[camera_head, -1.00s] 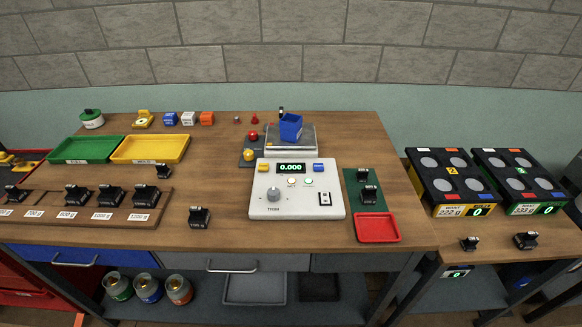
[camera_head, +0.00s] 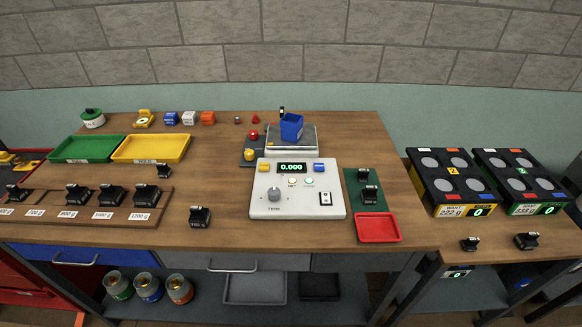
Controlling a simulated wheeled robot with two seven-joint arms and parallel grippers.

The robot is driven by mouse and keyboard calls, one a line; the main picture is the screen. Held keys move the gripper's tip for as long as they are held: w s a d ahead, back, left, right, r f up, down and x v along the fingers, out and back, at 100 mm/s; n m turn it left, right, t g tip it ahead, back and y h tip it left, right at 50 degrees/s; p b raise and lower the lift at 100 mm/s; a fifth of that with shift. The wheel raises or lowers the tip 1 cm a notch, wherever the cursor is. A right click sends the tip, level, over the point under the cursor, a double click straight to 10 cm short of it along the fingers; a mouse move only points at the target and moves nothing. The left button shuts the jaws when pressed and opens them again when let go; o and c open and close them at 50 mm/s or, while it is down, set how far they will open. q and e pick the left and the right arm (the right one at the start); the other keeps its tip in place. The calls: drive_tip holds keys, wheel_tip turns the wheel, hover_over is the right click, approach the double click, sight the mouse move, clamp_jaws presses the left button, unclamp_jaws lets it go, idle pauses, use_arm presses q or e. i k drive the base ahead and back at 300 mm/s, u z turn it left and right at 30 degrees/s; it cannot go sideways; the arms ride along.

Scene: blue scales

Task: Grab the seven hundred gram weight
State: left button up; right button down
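A rack (camera_head: 88,221) of black weights stands at the left of the table, with white labels along its front. The 700 g label (camera_head: 36,213) is there, and the slot behind it looks empty. Black weights stand behind the neighbouring labels, such as one at the far left (camera_head: 17,192) and one by the 800 g label (camera_head: 78,194). A loose black weight (camera_head: 200,214) stands on the table near the front edge; its marking is too small to read. Another loose weight (camera_head: 164,171) stands behind the rack. Neither of my grippers is in view.
A scale console (camera_head: 297,190) reading 0.000 is at the centre, with a blue box (camera_head: 291,127) on the pan behind. Green (camera_head: 87,148) and yellow (camera_head: 150,149) trays lie behind the rack.

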sight(199, 217)
drive_tip(key=u, duration=0.2)
drive_tip(key=k, duration=0.5)
drive_tip(key=u, duration=0.55)
drive_tip(key=k, duration=0.85)
drive_tip(key=z, duration=0.3)
drive_tip(key=i, duration=0.6)
drive_tip(key=z, duration=0.8)
drive_tip(key=i, duration=0.9)
drive_tip(key=u, duration=0.3)
